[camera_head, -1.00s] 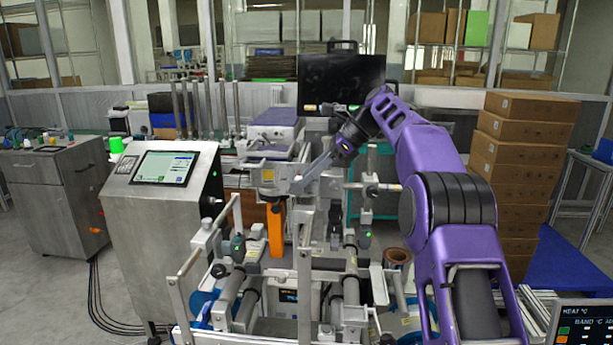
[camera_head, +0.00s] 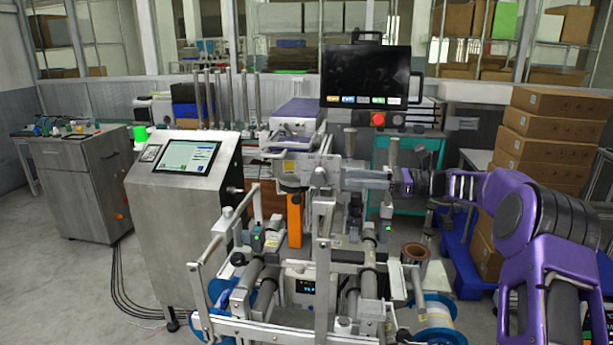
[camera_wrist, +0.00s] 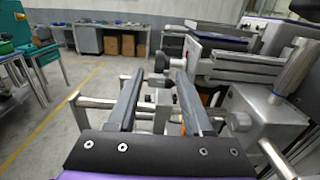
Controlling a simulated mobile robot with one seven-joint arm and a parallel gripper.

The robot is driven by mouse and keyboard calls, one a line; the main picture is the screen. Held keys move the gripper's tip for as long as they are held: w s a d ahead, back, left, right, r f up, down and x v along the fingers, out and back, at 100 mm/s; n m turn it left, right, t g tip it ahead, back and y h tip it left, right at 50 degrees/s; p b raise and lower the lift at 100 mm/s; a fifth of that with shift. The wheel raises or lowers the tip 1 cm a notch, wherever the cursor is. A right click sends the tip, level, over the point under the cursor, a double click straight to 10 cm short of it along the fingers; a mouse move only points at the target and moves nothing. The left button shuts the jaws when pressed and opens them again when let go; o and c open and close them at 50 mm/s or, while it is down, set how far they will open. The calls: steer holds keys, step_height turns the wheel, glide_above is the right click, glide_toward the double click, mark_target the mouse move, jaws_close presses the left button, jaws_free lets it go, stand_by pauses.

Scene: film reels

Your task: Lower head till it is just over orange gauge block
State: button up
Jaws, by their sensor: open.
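The orange gauge block (camera_head: 295,222) stands upright in the middle of the metal machine in the head view. The grey head (camera_head: 298,168) is directly above it; a dark round part hides where the two come close, so I cannot tell the gap. My gripper (camera_head: 345,178) reaches in from the right, level with the head. In the wrist view my gripper (camera_wrist: 160,72) has its two grey fingers apart, with a small dark knob (camera_wrist: 162,62) on a metal shaft beyond and between the tips. I cannot tell whether they touch it. Only slivers of orange show there.
Rollers, upright bars and a blue-flanged reel (camera_head: 434,311) crowd the machine's front. A cabinet with a touchscreen (camera_head: 188,157) stands left, a dark monitor (camera_head: 366,75) behind, and stacked cartons (camera_head: 548,140) right. In the wrist view, open floor (camera_wrist: 70,88) lies to the left.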

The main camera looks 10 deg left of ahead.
mark_target(318, 178)
steer(key=a, duration=1.2)
steer(key=shift+w+a, duration=0.15)
steer(key=shift+w+f, duration=0.1)
steer(key=shift+f, duration=0.1)
jaws_close()
